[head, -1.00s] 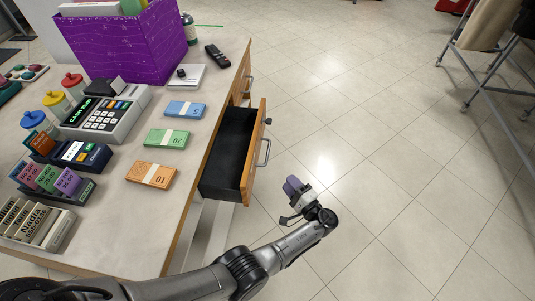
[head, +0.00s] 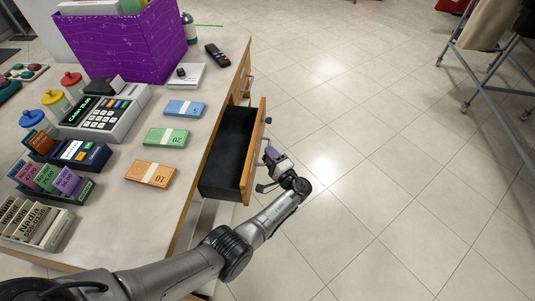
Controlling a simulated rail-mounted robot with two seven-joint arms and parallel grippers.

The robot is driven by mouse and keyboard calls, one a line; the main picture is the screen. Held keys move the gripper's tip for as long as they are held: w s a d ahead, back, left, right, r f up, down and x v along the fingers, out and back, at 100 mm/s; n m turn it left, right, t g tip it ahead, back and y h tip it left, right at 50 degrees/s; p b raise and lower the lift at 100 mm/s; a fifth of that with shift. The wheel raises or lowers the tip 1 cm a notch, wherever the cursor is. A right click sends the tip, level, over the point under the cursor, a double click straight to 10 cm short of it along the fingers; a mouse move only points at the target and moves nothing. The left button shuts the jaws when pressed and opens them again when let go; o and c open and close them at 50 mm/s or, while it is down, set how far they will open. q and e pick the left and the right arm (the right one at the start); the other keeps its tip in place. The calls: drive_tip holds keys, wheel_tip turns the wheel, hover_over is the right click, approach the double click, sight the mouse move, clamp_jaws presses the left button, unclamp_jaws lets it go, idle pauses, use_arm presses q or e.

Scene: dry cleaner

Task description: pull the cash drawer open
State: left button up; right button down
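The cash drawer (head: 228,150) stands pulled out from the right side of the wooden counter. Its dark inside shows and looks empty. Its wooden front (head: 253,150) faces right, with a metal handle, partly covered by my gripper, and a small dark lock near the far end. My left gripper (head: 265,172) is just right of the drawer front, close to the handle. Its fingers look spread apart, with nothing seen between them. I cannot tell whether it touches the handle. My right gripper is not in view.
On the counter (head: 205,80) are a cash register (head: 105,115), blue (head: 185,109), green (head: 167,137) and orange (head: 150,173) note bundles, and a purple box (head: 135,45). Another drawer handle shows farther along. The tiled floor to the right is free up to a metal rack (head: 475,75).

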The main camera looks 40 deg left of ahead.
use_arm(q)
drive_tip(key=shift+w+a, duration=0.15)
drive_tip(key=shift+a, duration=0.35)
clamp_jaws()
idle(0.3)
